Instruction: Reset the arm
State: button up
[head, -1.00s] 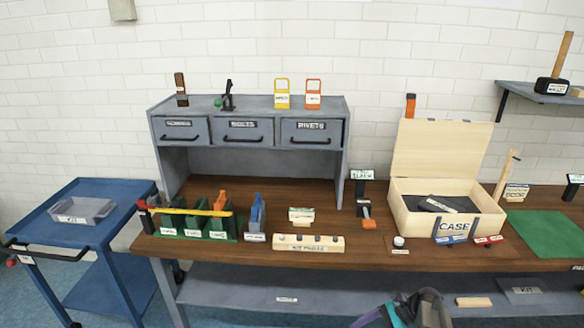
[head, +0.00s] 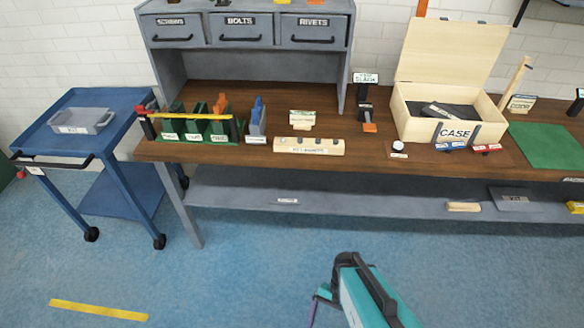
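My arm shows at the bottom of the head view, right of centre, as a teal and black shape over the blue floor in front of the bench. Its upper end, which seems to be my gripper (head: 345,265), is dark and small. I cannot make out two separate fingers or anything held. The lower part of the arm is cut off by the bottom edge. The arm stands apart from the bench.
A wooden bench (head: 370,160) with a grey lower shelf (head: 350,203) spans the view. It bears a drawer cabinet (head: 250,60), an open wooden case (head: 420,125) and small bins (head: 220,130). A blue cart (head: 85,140) stands left.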

jog(key=d+n, duration=0.1)
jog(key=n, duration=0.1)
jog(key=d+n+t+h, duration=0.1)
jog(key=d+n, duration=0.1)
jog(key=w+d+f+n+h, duration=0.1)
jog(key=n, duration=0.1)
jog(key=shift+d+n, duration=0.2)
jog(key=shift+n, duration=0.1)
jog(key=shift+c, duration=0.4)
